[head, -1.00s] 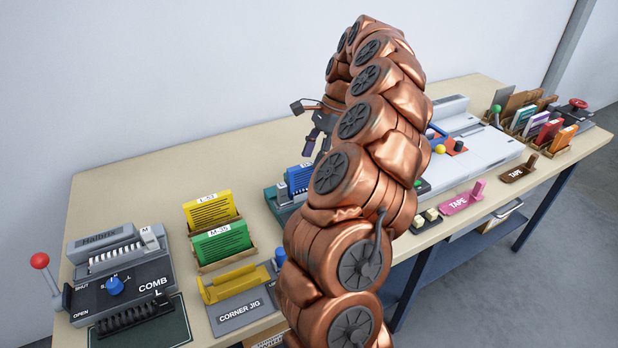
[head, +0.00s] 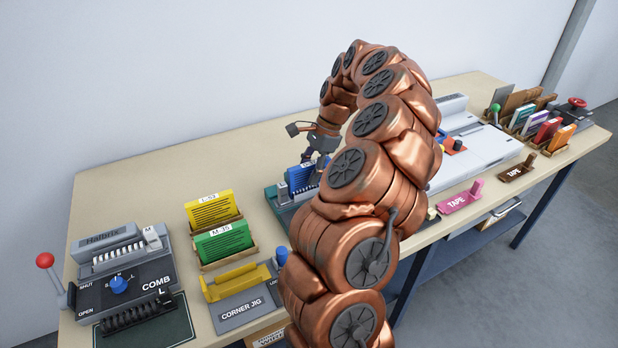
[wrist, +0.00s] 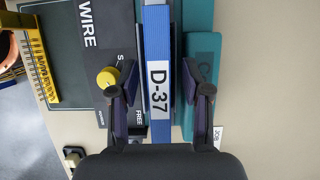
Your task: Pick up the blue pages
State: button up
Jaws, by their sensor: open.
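The blue pages (head: 301,177) stand upright in a teal-and-grey machine near the middle of the bench, partly hidden by my arm in the head view. In the wrist view the blue pages (wrist: 157,35) show as a narrow blue block with a white "D-37" label. My gripper (wrist: 158,92) is open, with one dark finger on each side of the labelled block. Gaps show between the fingers and the block, and I cannot tell the height between them. In the head view my gripper (head: 313,160) is just above the blue pages, its tips partly hidden.
Yellow pages (head: 211,207) and green pages (head: 222,242) stand in holders to the left, behind the corner jig (head: 240,303). The comb machine (head: 125,285) is at far left. In the wrist view, a dark "WIRE" part (wrist: 100,40) with a yellow knob (wrist: 107,78) flanks the block.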

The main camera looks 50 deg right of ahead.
jog(key=shift+f+b, duration=0.25)
jog(key=shift+b, duration=0.1)
dwell(0.5)
grip_shut()
dwell(0.3)
